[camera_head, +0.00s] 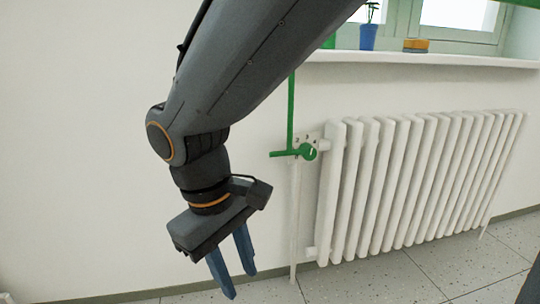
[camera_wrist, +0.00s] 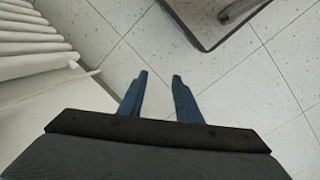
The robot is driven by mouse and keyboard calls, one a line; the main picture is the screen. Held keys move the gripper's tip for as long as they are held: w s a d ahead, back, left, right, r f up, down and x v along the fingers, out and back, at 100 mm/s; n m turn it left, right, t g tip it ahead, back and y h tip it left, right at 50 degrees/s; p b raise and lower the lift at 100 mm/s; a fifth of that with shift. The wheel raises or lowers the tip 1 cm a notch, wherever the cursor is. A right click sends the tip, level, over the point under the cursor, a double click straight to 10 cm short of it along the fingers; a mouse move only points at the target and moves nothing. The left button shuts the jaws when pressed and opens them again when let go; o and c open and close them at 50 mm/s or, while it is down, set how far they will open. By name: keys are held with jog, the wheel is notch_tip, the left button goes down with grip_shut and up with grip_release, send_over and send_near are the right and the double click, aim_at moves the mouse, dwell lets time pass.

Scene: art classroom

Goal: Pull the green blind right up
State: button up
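A thin green vertical rod or cord (camera_head: 291,112) hangs down the wall below the window sill, left of the radiator. At its lower end is a green crosspiece with a round knob (camera_head: 308,151). A strip of green (camera_head: 524,3) shows at the top right edge by the window; it may be part of the blind, most of which is out of view. My gripper (camera_head: 242,284) points down, lower and left of the green knob, apart from it. Its blue fingers are spread and empty, as the wrist view (camera_wrist: 160,76) also shows, with only floor between them.
A white radiator (camera_head: 420,185) stands under the window sill (camera_head: 430,58), and its end shows at the left in the wrist view (camera_wrist: 30,45). A blue plant pot (camera_head: 368,37) and an orange-and-yellow block (camera_head: 415,46) sit on the sill. The wall left of my arm is bare.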

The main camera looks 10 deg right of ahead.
jog(key=w+d+r+n+t+h, duration=0.1)
jog(key=w+d+h, duration=0.2)
jog(key=w, duration=0.4)
jog(key=w+d+r+n+t+h, duration=0.1)
jog(key=w+d+h, duration=0.25)
jog(key=w, duration=0.35)
jog(key=t+h, duration=0.4)
jog(key=h, duration=0.2)
send_near(288, 154)
jog(key=w, duration=0.1)
jog(key=w+d, duration=0.1)
jog(key=w+f, duration=0.1)
jog(key=shift+d+n, duration=0.3)
jog(key=shift+n, duration=0.1)
jog(key=shift+g, duration=0.4)
jog(key=shift+b+x, duration=1.3)
jog(key=shift+x, duration=3)
jog(key=shift+s+r, duration=0.1)
grip_shut()
